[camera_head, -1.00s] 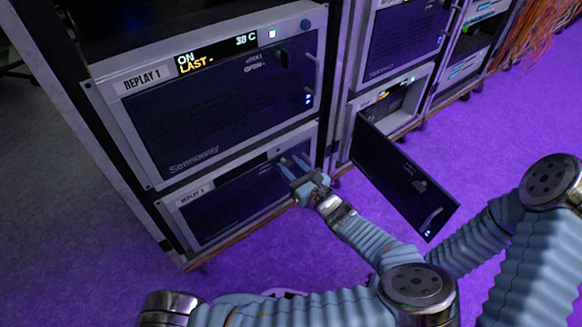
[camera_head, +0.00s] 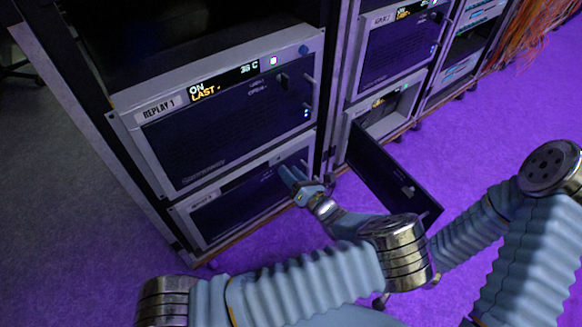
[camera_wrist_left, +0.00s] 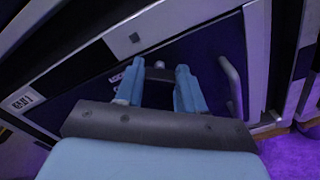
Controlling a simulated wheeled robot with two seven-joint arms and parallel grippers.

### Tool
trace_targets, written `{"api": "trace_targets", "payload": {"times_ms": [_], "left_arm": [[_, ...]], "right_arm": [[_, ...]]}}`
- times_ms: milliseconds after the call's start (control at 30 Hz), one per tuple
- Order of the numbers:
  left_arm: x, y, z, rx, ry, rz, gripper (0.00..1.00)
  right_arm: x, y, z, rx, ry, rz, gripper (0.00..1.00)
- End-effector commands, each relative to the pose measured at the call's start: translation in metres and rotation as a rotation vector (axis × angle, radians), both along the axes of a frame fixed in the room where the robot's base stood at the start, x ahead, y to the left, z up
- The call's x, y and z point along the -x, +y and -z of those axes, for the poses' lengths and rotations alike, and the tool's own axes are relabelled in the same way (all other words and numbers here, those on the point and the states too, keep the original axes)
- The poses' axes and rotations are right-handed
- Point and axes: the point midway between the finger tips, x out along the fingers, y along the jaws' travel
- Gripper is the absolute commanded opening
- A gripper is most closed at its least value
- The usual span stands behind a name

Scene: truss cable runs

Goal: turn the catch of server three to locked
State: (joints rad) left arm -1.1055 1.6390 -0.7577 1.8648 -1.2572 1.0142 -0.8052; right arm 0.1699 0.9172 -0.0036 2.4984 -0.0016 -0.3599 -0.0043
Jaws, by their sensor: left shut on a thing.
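The lower unit in the left rack (camera_head: 235,205) has a grey frame and a dark front; its name label (camera_head: 202,196) is too small to read, so I cannot confirm it is server three. My left gripper (camera_head: 287,172) reaches the upper right part of this front. In the left wrist view its two blue fingers (camera_wrist_left: 157,85) stand either side of a small pale catch (camera_wrist_left: 158,65) and are shut on it. Lettering shows beside the left finger, partly covered. The catch's exact angle is hard to tell. My right gripper is hidden; only its arm shows.
A vertical handle (camera_wrist_left: 231,86) stands close right of the fingers. The REPLAY 1 unit (camera_head: 230,115) is above. A dark door (camera_head: 390,180) hangs open from the rack to the right, near my arms. Purple floor (camera_head: 500,130) is free further right.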

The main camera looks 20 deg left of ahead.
Motion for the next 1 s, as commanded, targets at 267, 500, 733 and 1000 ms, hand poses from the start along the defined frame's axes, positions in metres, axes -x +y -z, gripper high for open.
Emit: {"api": "trace_targets", "payload": {"times_ms": [267,500,733,1000], "left_arm": [[-0.001,0.0,-0.002,-0.158,0.206,0.0,0.08],[-0.001,-0.001,0.0,-0.298,0.384,0.001,0.08],[-0.001,-0.001,0.001,-0.42,0.54,0.001,0.08],[-0.002,-0.002,0.003,-0.524,0.672,0.002,0.08]], "right_arm": [[0.001,0.002,-0.021,-0.002,0.001,-0.005,0.0],[0.002,0.006,-0.03,-0.008,0.004,-0.01,0.0],[0.003,0.008,-0.035,-0.011,0.005,-0.014,0.0],[0.004,0.009,-0.038,-0.013,0.006,-0.016,0.0]]}}
